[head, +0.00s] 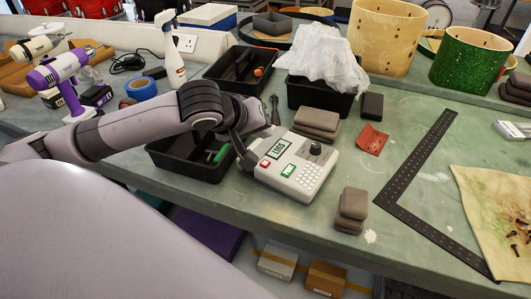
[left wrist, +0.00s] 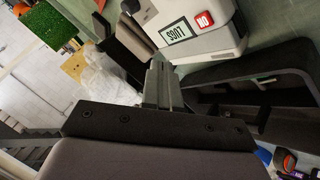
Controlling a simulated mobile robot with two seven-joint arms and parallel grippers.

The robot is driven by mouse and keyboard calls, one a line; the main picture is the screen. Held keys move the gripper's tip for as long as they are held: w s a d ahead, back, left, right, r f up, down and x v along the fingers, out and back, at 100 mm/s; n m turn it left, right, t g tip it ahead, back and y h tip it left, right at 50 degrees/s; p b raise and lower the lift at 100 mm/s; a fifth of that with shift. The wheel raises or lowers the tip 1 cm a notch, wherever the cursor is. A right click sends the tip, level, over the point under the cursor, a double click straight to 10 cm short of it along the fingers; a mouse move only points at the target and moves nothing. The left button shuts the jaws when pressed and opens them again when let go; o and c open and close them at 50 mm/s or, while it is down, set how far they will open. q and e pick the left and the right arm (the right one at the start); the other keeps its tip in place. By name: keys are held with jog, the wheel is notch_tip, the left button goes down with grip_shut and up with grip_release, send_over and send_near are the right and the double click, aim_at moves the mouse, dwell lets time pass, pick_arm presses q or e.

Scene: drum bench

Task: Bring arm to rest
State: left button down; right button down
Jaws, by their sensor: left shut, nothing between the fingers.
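My left arm reaches in from the left over the bench (head: 390,215). My left gripper (head: 241,150) points down beside the left end of a white keypad device (head: 312,178), near a black tray (head: 170,155). The device has a small display, a red button, a green button and a dark knob. In the left wrist view the fingers of my left gripper (left wrist: 160,72) are together with nothing between them, close to the device (left wrist: 215,45). I cannot tell whether they touch it. My right gripper is not in view.
A black bin with a white cloth (head: 325,68), grey pads (head: 318,120) and smaller pads (head: 350,208) lie around the device. A black metal square (head: 410,160) and drum shells (head: 468,60) are to the right. A purple drill (head: 62,75) and blue tape (head: 141,88) are left.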

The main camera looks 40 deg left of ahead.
pick_arm(q)
jog(key=shift+r, duration=0.1)
dwell(0.4)
jog(key=s+d+f+m+g+h, duration=0.1)
jog(key=s+d+f+m+g, duration=0.1)
jog(key=s+d+f+m, duration=0.55)
jog(key=s+f+m+g+y, duration=0.1)
jog(key=s+f+g, duration=0.1)
jog(key=s+f, duration=0.45)
jog(key=s+f+m+g, duration=0.1)
jog(key=s+f+g, duration=0.15)
jog(key=s, duration=0.75)
jog(key=w+d+f+t+h, duration=0.1)
jog(key=w+d+f+t, duration=0.1)
jog(key=w+f+t, duration=0.4)
notch_tip(320, 180, down, 4)
jog(key=shift+w+r+m+t, duration=0.1)
jog(key=shift+w+m+t, duration=0.3)
jog(key=shift+t, duration=0.45)
jog(key=shift+s+d, duration=0.1)
